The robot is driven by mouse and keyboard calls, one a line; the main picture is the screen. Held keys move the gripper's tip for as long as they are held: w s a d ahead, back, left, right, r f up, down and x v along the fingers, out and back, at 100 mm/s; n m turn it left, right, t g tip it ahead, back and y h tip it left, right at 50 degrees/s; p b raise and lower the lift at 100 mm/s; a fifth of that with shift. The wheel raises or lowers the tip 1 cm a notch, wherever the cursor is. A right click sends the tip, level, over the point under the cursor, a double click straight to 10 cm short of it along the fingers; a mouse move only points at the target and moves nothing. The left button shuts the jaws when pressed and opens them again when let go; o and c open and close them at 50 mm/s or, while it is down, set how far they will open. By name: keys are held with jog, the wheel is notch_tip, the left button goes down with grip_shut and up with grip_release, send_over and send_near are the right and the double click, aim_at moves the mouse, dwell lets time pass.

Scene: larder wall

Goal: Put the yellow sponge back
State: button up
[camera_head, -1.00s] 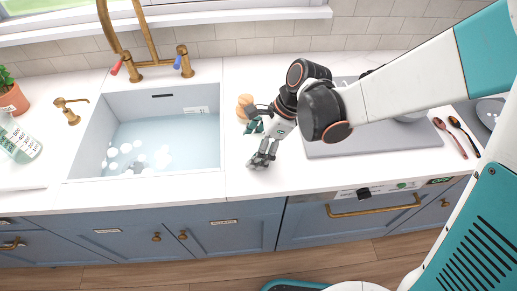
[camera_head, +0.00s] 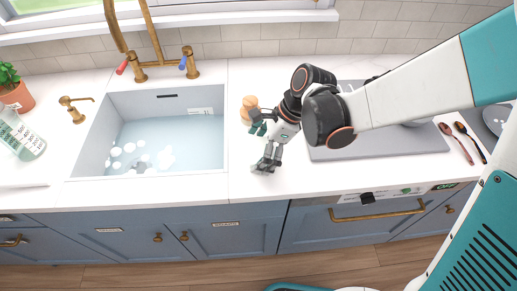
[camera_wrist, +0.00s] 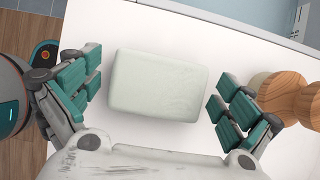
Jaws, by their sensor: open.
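In the wrist view, a pale, off-white block with rounded edges (camera_wrist: 158,86) lies on the white counter. It has a sponge-like shape, but no yellow shows on it. My gripper (camera_wrist: 155,92) is open, with one teal-padded finger on each side of the block and a visible gap to each. In the head view, my gripper (camera_head: 262,146) is low over the counter, just right of the sink. I cannot make out the block in that view. No clearly yellow sponge shows in either view.
A round wooden object (camera_head: 249,106) stands close behind my gripper, and near the right finger in the wrist view (camera_wrist: 290,96). The water-filled sink (camera_head: 222,150) is to the left. A grey board (camera_head: 400,145) lies to the right, with spoons (camera_head: 456,143) beyond it.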

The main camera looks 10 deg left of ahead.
jog(key=p+v, duration=0.4)
jog(key=v, duration=0.8)
jog(key=shift+s, duration=0.15)
jog(key=shift+d+r, duration=0.1)
